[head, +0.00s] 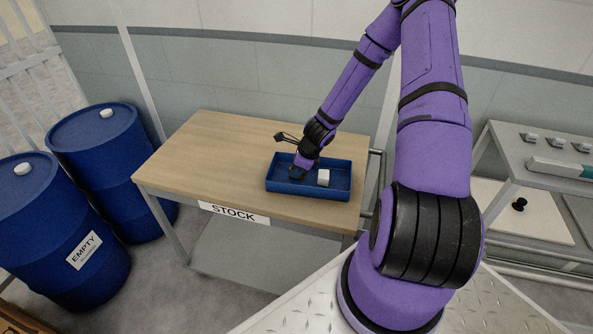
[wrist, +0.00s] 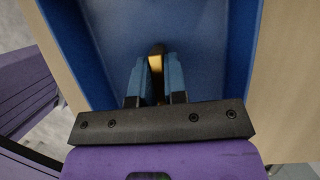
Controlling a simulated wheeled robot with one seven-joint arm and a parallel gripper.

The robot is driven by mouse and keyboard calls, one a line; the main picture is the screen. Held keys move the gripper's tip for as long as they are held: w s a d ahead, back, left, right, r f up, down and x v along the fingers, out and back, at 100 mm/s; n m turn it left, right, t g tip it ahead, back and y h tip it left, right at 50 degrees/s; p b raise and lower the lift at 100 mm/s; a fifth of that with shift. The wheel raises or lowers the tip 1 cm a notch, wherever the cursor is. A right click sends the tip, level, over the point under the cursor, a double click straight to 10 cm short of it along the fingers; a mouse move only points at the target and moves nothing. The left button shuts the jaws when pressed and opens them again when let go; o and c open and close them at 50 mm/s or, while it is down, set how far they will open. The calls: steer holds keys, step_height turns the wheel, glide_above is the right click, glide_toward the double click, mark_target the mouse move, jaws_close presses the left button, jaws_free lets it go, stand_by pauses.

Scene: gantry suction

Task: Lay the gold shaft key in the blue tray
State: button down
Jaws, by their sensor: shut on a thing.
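The gold shaft key (wrist: 156,64) shows in the wrist view as a small gold piece between my fingertips. My gripper (wrist: 156,75) is shut on it. The blue tray (head: 320,195) stands on the wooden table near its right end. In the head view my gripper (head: 296,174) reaches down into the left part of the tray, and the key is hidden there. In the wrist view the tray's blue wall (wrist: 243,50) and floor lie around and below the fingers. I cannot tell whether the key touches the tray floor.
A white block (head: 323,178) sits in the tray, right of my gripper. The wooden table (head: 205,150) is bare to the left, with a STOCK label (head: 234,214) on its front. Blue drums (head: 95,165) stand at left. A grey bench (head: 545,150) with small parts stands at right.

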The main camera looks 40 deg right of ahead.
steer(key=shift+f, duration=0.15)
steer(key=c, duration=1.2)
jaws_free()
steer(key=shift+o, duration=0.2)
